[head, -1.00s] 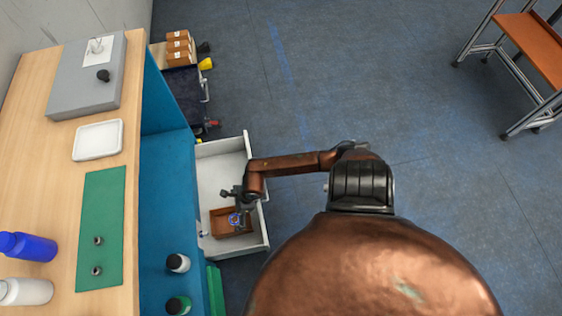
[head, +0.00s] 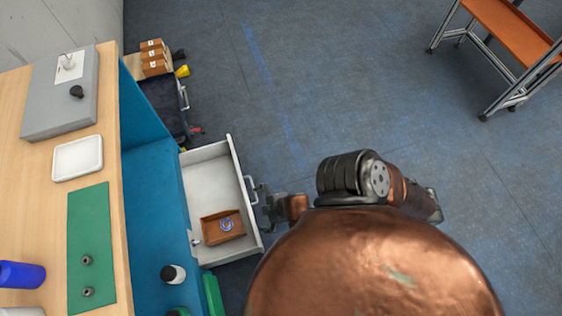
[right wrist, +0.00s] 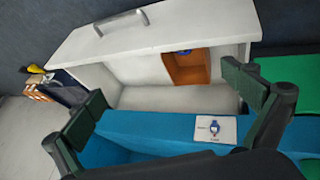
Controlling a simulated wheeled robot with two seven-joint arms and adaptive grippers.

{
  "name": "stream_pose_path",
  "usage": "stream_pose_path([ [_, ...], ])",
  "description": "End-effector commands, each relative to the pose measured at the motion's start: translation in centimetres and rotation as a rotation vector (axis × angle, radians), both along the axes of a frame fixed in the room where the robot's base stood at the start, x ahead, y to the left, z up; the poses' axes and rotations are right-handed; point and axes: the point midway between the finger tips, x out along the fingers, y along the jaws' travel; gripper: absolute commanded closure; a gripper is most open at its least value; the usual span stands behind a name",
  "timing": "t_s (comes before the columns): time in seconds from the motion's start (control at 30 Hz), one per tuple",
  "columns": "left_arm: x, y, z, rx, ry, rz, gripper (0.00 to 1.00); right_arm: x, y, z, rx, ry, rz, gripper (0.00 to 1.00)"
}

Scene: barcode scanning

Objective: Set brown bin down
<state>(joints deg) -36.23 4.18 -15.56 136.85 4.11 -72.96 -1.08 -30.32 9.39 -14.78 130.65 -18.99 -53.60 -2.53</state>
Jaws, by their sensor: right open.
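The brown bin (head: 210,232) sits on the floor of the open white drawer (head: 203,172), near its front corner. A small blue ringed item (head: 227,225) lies in it. In the right wrist view the bin (right wrist: 184,70) stands in the drawer, apart from my fingers. My right gripper (head: 270,211) is open and empty, just outside the drawer front. Its two fingers also frame the right wrist view (right wrist: 168,103). My left gripper is not in view.
A wooden bench with a green mat (head: 88,225) and a white tray (head: 78,158) stands at the left. An orange-topped table (head: 515,28) stands far right. The floor between is clear.

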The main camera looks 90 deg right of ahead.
Motion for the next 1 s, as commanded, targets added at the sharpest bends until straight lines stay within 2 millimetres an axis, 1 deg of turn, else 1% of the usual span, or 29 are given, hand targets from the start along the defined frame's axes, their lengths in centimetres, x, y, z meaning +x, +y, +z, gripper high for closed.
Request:
stream_pose_path([
  [0.03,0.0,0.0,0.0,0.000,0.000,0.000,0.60,-3.0,1.8,-1.2,0.104,0.084,-0.067,0.00],
  [0.1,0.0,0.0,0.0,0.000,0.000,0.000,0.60,-6.5,4.6,-2.3,0.230,0.191,-0.132,0.00],
  [0.2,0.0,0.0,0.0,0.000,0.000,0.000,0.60,-9.8,7.6,-2.9,0.351,0.296,-0.182,0.00],
  [0.3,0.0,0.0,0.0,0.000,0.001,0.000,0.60,-11.3,9.0,-2.9,0.412,0.348,-0.202,0.00],
  [0.4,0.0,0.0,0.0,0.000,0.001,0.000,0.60,-11.8,9.5,-2.9,0.428,0.364,-0.206,0.00],
  [0.87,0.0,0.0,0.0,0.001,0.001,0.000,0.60,-11.7,9.4,-3.0,0.425,0.362,-0.204,0.00],
  [1.0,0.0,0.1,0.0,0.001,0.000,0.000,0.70,-11.6,9.4,-3.0,0.425,0.361,-0.204,0.10],
])
